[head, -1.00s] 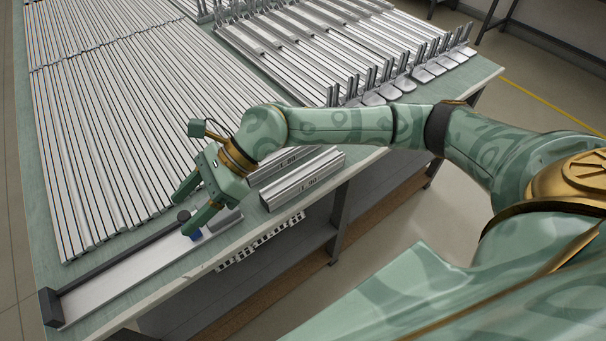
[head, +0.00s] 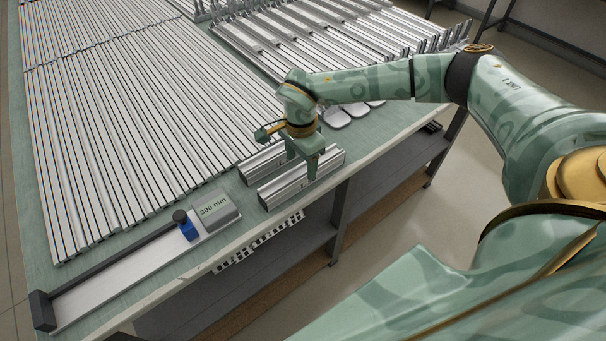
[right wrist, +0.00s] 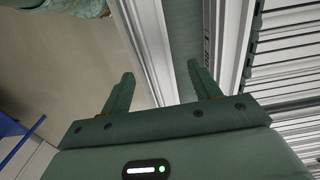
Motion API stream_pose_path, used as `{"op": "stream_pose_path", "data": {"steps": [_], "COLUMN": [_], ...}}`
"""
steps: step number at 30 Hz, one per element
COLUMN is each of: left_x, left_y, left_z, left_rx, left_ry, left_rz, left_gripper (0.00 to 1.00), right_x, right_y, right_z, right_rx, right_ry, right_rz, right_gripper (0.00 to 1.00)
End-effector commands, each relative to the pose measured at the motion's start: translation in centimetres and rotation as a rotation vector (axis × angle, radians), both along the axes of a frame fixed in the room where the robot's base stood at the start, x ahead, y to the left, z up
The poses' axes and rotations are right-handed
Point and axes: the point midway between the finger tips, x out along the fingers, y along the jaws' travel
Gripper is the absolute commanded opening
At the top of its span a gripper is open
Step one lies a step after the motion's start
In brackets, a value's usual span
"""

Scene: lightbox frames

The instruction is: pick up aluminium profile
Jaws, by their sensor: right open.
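Two short silver aluminium profiles lie side by side near the table's front edge, the front profile (head: 284,191) and the rear profile (head: 262,163). My right gripper (head: 303,168) is over the right half of the front profile, pointing down, with its fingers apart. The rear profile (right wrist: 228,45) lies beyond the right finger. I cannot tell whether the fingers touch the profile. My left gripper is not in view.
Long profiles (head: 110,130) cover the table's left side. A measuring stop with a "300 mm" block (head: 217,211) and blue knob (head: 187,230) stands at the front left, its channel (head: 120,277) empty. More profiles (head: 310,40) lie behind. A barcode strip (head: 258,243) runs below the edge.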

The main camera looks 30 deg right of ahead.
Motion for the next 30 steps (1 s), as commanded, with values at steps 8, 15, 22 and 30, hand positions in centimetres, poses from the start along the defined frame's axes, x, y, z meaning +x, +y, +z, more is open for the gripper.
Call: {"op": "stream_pose_path", "data": {"steps": [8, 15, 22, 30], "left_x": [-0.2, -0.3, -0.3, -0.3], "left_y": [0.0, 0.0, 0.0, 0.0], "left_z": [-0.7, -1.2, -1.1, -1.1], "left_rx": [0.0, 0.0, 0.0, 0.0], "left_ry": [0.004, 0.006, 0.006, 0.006], "left_rz": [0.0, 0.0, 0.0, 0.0], "left_gripper": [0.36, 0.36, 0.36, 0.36], "right_x": [-0.2, -0.2, -0.2, -0.2], "right_y": [0.0, -0.1, -0.1, -0.1], "right_z": [-3.0, -5.5, -5.3, -5.3], "right_rx": [0.002, 0.001, 0.001, 0.001], "right_ry": [0.002, 0.0, 0.0, -0.001], "right_rz": [-0.001, -0.002, -0.001, -0.001], "right_gripper": [0.62, 0.62, 0.37, 0.08]}}
